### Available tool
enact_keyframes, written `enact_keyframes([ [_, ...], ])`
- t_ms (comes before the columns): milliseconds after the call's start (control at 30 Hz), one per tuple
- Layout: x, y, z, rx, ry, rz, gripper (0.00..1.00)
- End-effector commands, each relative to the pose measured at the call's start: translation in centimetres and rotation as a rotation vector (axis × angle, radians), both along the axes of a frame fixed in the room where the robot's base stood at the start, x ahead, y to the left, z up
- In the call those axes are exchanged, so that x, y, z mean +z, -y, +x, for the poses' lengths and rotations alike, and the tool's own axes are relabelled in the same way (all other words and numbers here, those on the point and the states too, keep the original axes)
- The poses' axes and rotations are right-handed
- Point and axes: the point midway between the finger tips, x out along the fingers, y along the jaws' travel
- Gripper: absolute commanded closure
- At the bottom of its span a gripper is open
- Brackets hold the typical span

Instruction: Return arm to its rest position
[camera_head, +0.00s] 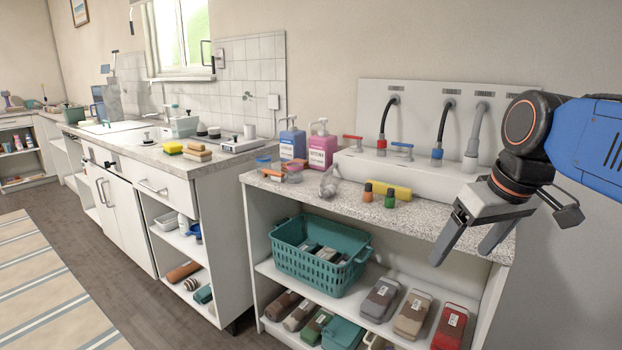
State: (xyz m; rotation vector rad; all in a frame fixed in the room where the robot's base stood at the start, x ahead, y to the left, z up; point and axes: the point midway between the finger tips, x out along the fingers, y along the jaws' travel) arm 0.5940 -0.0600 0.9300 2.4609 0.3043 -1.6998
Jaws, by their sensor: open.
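My gripper (467,246) is in the right part of the head view, in front of the right end of the speckled counter. Its two grey fingers point down and are spread apart, with nothing between them. My blue and black arm (590,135) comes in from the right edge and bends down at the black wrist joint. The fingers hide part of the counter's edge and the wall behind.
The speckled counter (430,212) holds a blue bottle (292,142), a pink bottle (321,149) and several small items. A teal basket (318,262) sits on the shelf below. The floor (150,315) at the lower left is free beside a striped rug (40,290).

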Motion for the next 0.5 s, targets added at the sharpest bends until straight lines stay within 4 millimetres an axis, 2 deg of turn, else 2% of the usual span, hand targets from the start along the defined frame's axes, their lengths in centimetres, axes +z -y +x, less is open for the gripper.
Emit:
enact_keyframes([
  [167, -4.0, 0.2, -2.7, -0.062, 0.009, -0.002, 0.20],
  [400, -12.2, 0.6, -7.9, -0.177, 0.033, -0.003, 0.20],
  [500, -14.8, 0.8, -9.3, -0.213, 0.044, -0.001, 0.20],
])
